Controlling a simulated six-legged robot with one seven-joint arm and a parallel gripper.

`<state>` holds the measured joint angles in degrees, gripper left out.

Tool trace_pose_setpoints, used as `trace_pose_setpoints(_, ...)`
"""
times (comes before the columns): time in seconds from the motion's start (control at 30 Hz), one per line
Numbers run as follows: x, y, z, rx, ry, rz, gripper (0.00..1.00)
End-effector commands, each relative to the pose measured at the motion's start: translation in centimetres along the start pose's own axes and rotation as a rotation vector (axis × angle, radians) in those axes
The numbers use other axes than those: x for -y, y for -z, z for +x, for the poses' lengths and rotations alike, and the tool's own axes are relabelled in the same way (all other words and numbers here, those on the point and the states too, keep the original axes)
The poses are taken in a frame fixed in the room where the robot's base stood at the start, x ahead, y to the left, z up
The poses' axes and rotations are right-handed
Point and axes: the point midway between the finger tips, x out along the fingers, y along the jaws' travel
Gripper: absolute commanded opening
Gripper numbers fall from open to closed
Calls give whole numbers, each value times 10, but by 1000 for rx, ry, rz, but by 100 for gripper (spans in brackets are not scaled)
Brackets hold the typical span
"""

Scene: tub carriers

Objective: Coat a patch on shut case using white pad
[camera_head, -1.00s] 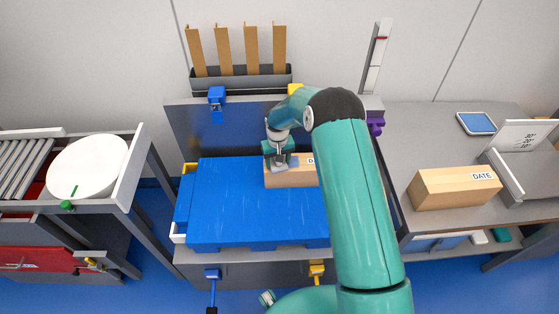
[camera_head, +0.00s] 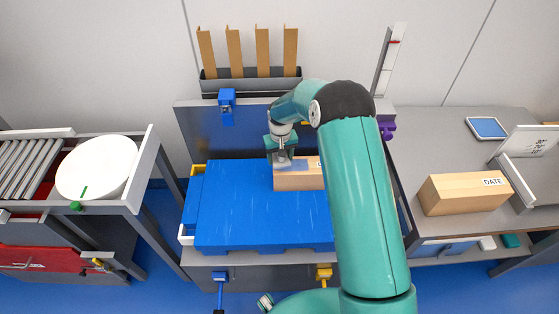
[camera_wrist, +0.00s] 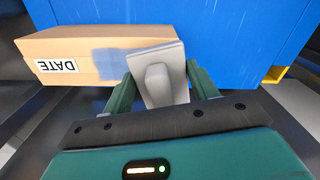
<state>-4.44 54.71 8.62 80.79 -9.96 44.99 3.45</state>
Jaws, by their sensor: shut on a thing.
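A closed cardboard case (camera_head: 298,182) with a DATE label lies on the blue tub stack, partly hidden by my arm. It also shows in the wrist view (camera_wrist: 60,45). My gripper (camera_head: 280,158) is over its left part. In the wrist view my gripper (camera_wrist: 158,88) is shut on the grey-white pad (camera_wrist: 158,70) by its raised grip. The pad lies at or just above the case; contact is unclear. A bluish patch (camera_wrist: 108,62) shows on the case beside the pad, and also in the head view (camera_head: 295,165).
The case lies on a blue surface (camera_head: 230,215). A similar DATE carton (camera_head: 450,197) stands on the right bench (camera_head: 420,150). A round white disc (camera_head: 97,168) is at left. Brown strips (camera_head: 262,52) stand in a grey rack behind. A blue clamp (camera_head: 227,97) is near it.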

Motion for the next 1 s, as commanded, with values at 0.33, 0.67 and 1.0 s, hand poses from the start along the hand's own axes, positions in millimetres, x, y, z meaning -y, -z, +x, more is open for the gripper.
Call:
trace_pose_setpoints(0.33, 1, 0, -32, -1, -1, 0, 40)
trace_pose_setpoints(0.67, 2, 0, -40, 0, 0, 1, 40)
trace_pose_setpoints(1.0, 2, 0, -40, 0, 0, 1, 40)
